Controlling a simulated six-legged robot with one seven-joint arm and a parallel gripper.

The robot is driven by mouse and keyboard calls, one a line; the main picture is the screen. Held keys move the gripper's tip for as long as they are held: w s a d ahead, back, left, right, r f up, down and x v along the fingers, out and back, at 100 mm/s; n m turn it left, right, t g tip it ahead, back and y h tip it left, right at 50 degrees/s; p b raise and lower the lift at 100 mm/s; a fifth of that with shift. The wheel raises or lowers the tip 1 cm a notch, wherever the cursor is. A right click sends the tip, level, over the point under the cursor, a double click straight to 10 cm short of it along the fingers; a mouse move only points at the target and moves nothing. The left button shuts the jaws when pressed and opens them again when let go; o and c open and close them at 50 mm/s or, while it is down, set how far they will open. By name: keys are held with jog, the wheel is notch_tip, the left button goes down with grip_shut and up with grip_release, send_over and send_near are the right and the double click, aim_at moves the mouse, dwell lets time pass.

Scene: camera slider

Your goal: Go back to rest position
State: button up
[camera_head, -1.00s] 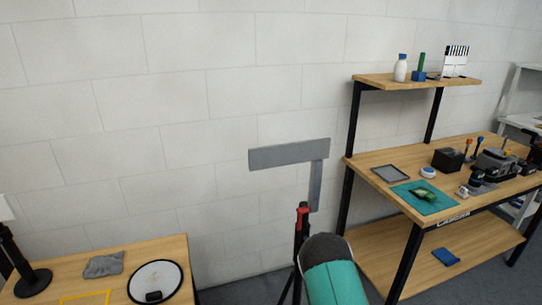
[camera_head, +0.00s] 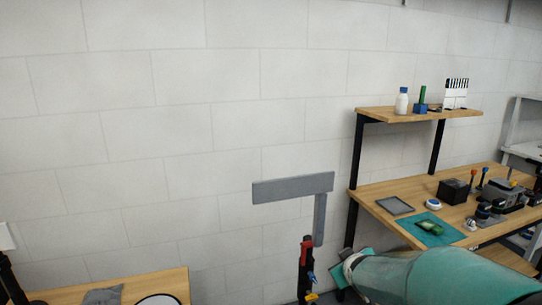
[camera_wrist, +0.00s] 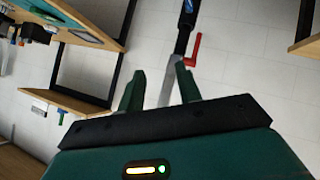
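My gripper (camera_wrist: 160,88) shows in the wrist view with its two green fingers apart. I see nothing held between them; a grey bar (camera_wrist: 168,82) shows in the gap, apparently behind the fingers. In the head view my teal arm lies across the lower right, in front of the workbench's lower part. A black stand with a red clamp (camera_head: 305,250) stands left of it, below a grey L-shaped bracket (camera_head: 290,187). The black stand (camera_wrist: 187,22) and a red handle (camera_wrist: 193,50) also show beyond the fingers in the wrist view.
A wooden workbench (camera_head: 378,188) at right holds a tray (camera_head: 395,205), a green mat (camera_head: 440,238) and camera gear. Its upper shelf (camera_head: 380,112) carries a white bottle (camera_head: 402,101) and a clapperboard (camera_head: 456,94). Another wooden table (camera_head: 165,287) is at lower left.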

jog(key=s+a+r+m+g, duration=0.1)
jog(key=s+r, duration=0.1)
jog(key=s, duration=0.7)
jog(key=s+a+r+m+g, duration=0.2)
jog(key=s+r, duration=0.1)
jog(key=s, duration=0.7)
jog(key=s+a+r+m+g+y, duration=0.1)
jog(key=s+r+m+g, duration=0.1)
jog(key=s, duration=0.7)
jog(key=shift+s+a+r, duration=0.15)
jog(key=shift+s+r, duration=0.05)
